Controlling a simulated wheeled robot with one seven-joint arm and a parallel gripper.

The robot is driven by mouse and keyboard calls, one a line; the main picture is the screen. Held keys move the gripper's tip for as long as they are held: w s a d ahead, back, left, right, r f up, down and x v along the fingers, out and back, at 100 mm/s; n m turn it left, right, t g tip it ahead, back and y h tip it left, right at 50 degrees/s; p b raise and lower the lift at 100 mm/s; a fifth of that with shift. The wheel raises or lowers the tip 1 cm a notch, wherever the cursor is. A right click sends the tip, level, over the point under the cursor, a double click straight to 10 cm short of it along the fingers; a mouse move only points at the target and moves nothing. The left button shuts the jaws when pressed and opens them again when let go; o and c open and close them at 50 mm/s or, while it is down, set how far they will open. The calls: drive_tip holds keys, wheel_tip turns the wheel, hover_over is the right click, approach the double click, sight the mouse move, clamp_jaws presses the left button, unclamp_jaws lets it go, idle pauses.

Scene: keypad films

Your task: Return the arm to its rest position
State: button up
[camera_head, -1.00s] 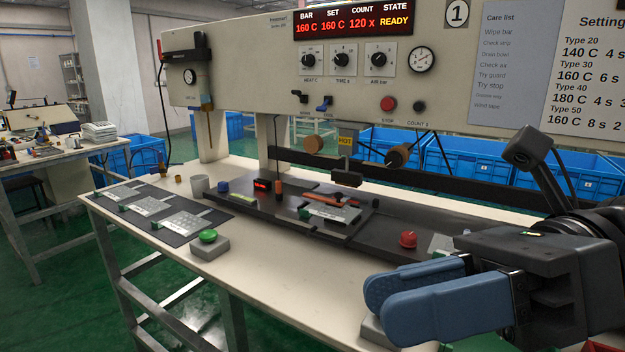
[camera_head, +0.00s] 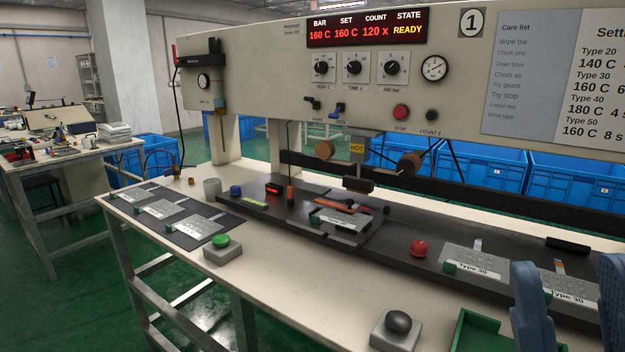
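My gripper (camera_head: 568,264) shows at the lower right edge as two blue fingers pointing up. The fingers stand apart with a gap between them, and nothing is held in the gap. A keypad film labelled Type 30 (camera_head: 572,285) shows behind and between the fingers, on the dark bench rail. The rest of my arm is out of view.
A second Type 30 film (camera_head: 470,262), a red knob (camera_head: 418,248), a black button on a grey box (camera_head: 397,323) and a green tray (camera_head: 470,335) are near the gripper. The press (camera_head: 260,70) stands behind.

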drive_tip(key=s+d+f+m+g+h, duration=0.2)
drive_tip(key=s+f+m+g, duration=0.1)
drive_tip(key=s+f, duration=0.3)
drive_tip(key=s+d+f+m+g+h+p, duration=0.1)
drive_tip(key=s+d+f+m+g+h, duration=0.2)
drive_tip(key=s+f+g, duration=0.3)
drive_tip(key=s+d+f+m+g+h, duration=0.2)
drive_tip(key=s+f+m+g, duration=0.3)
drive_tip(key=f, duration=0.8)
drive_tip(key=shift+s+d+f+h, duration=0.3)
drive_tip(key=shift+s+h, duration=0.4)
drive_tip(key=shift+s, duration=0.5)
drive_tip(key=shift+d, duration=0.1)
